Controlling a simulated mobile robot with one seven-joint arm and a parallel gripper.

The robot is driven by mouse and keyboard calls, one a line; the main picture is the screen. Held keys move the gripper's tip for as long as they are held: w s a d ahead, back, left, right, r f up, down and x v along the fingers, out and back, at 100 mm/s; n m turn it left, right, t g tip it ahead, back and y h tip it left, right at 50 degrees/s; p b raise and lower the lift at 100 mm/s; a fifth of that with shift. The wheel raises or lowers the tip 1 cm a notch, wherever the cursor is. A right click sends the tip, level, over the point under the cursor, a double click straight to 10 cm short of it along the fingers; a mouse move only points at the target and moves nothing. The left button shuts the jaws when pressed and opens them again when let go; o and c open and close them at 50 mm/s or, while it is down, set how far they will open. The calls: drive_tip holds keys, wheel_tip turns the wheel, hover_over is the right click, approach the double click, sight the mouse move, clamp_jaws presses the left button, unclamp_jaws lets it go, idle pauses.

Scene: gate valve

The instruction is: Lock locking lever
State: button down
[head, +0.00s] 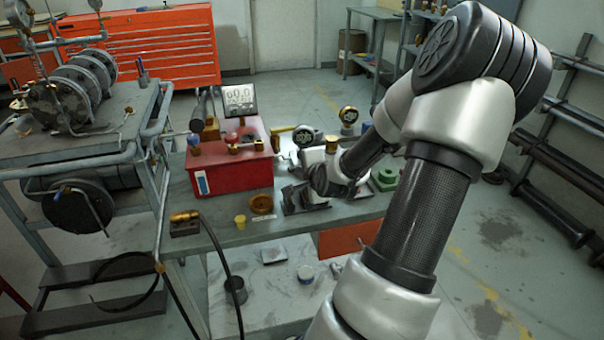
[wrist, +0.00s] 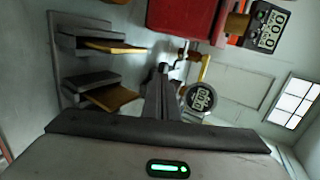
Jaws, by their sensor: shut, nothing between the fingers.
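My gripper (wrist: 163,72) shows in the wrist view as two dark fingers close together, shut and empty. A yellow lever-like handle (wrist: 204,68) is just right of the fingertips, by a small metal fitting; I cannot tell for certain that it is the locking lever. A round digital gauge (wrist: 200,98) is right of the fingers. A yellow handle (head: 282,128) and a digital gauge (head: 304,136) are behind my wrist there.
A red box (head: 230,172) with a display (head: 240,92) behind it stands left of my wrist on the grey bench (head: 205,235). A grey bracket (wrist: 75,40) is at the left in the wrist view. An orange dish (head: 261,204) and yellow cup (head: 240,221) are near the front edge.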

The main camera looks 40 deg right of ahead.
drive_tip(key=shift+w, duration=0.1)
drive_tip(key=shift+w+r+p, duration=0.1)
drive_tip(key=shift+w+p, duration=0.4)
drive_tip(key=shift+s+d+r+p, duration=0.15)
drive_tip(key=shift+p, duration=0.15)
